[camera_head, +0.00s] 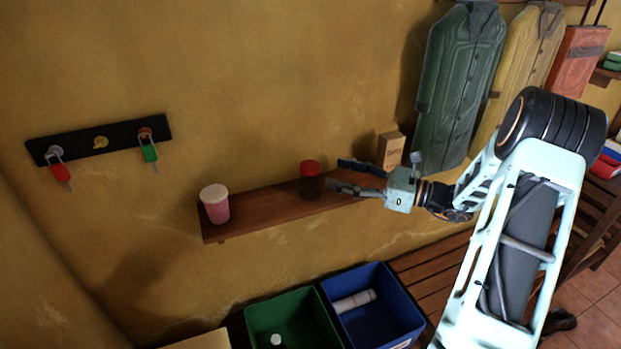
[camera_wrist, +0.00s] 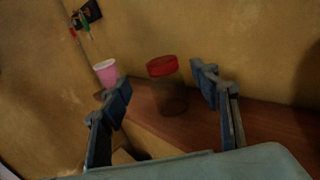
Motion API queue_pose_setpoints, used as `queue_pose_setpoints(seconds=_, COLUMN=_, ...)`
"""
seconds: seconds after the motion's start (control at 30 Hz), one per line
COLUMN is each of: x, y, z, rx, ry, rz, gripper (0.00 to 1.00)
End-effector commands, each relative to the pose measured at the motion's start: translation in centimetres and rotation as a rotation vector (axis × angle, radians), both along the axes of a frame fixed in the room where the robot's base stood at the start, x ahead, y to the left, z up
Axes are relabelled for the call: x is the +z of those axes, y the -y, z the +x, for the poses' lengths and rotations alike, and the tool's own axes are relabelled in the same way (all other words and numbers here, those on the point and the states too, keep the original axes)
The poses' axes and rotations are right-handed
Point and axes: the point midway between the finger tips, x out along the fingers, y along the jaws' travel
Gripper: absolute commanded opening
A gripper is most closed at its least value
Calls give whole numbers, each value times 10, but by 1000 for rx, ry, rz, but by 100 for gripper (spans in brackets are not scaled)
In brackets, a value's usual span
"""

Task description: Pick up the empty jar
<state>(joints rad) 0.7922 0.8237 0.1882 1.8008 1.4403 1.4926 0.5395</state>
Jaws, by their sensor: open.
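The jar (camera_head: 309,183) is see-through with a red lid and looks empty. It stands upright on a narrow wooden wall shelf (camera_head: 270,216). In the wrist view the jar (camera_wrist: 168,92) lies ahead, between the two finger directions. My gripper (camera_head: 342,174) is open and empty, just to the right of the jar in the head view. Its fingertips also show in the wrist view (camera_wrist: 162,88), one on each side of the jar. I cannot tell whether either finger touches it.
A pink cup (camera_head: 215,206) stands on the shelf's left end. A small box (camera_head: 391,151) is behind my gripper. A key rack (camera_head: 100,141) hangs at left, and coats (camera_head: 458,85) hang at right. A green bin (camera_head: 284,319) and a blue bin (camera_head: 385,318) are below.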

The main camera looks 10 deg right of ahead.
Motion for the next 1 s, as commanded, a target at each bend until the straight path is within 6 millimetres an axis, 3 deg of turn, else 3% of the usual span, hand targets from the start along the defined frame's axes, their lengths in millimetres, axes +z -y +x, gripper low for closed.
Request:
queue_pose_setpoints(seconds=0.1, x=1, y=-18, z=11, rx=3, ry=0, rz=-1, gripper=56)
queue_pose_setpoints(seconds=0.37, x=1, y=-36, z=24, rx=3, ry=0, rz=-4, gripper=56)
queue_pose_setpoints(seconds=0.63, x=1, y=-67, z=47, rx=3, ry=0, rz=-4, gripper=56)
queue_pose_setpoints(seconds=0.87, x=0, y=-70, z=49, rx=1, ry=0, rz=-6, gripper=56)
queue_pose_setpoints(seconds=1.0, x=0, y=-70, z=49, rx=1, ry=0, rz=-5, gripper=43)
